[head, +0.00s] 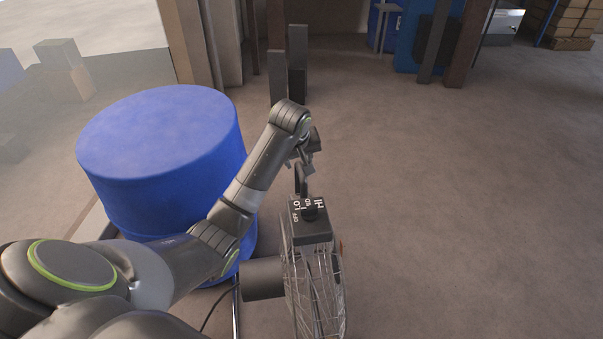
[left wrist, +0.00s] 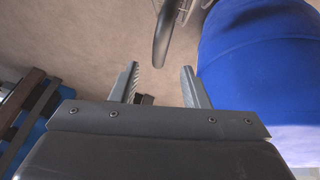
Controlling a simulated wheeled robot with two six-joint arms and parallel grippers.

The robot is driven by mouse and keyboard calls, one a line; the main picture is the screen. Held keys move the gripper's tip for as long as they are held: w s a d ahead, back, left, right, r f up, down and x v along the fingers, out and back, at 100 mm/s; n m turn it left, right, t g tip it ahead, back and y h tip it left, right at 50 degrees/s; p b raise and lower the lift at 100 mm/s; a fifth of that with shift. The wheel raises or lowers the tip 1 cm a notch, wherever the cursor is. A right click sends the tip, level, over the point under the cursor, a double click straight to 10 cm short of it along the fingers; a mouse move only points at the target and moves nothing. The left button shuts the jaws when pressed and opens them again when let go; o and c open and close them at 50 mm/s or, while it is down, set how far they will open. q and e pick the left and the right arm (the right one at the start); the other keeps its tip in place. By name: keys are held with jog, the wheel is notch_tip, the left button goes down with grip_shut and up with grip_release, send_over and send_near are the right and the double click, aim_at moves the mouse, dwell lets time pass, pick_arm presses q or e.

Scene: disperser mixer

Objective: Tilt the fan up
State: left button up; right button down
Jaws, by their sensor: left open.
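The fan (head: 318,285) stands at the lower middle of the head view, its wire cage seen nearly edge-on. A dark control box with white markings (head: 310,228) sits on top, and a black motor housing (head: 264,279) sticks out to the left. A black curved handle (head: 301,181) rises behind the box; it also shows in the left wrist view (left wrist: 164,38). My left gripper (head: 301,164) is open near the top of the handle. In the left wrist view the handle's end lies just beyond the gap between the fingers (left wrist: 160,70), with nothing gripped. My right gripper is not visible.
A large blue drum (head: 160,135) stands left of the fan, close to my left arm, and shows at the right of the left wrist view (left wrist: 265,65). Dark posts (head: 297,65) stand beyond the gripper. The floor right of the fan is clear.

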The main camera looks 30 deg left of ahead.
aim_at(301, 171)
pick_arm(q)
jog(key=b+x, duration=0.1)
jog(key=x, duration=0.7)
jog(key=shift+w+f, duration=0.15)
jog(key=shift+f, duration=0.05)
jog(key=shift+c, duration=0.2)
grip_shut()
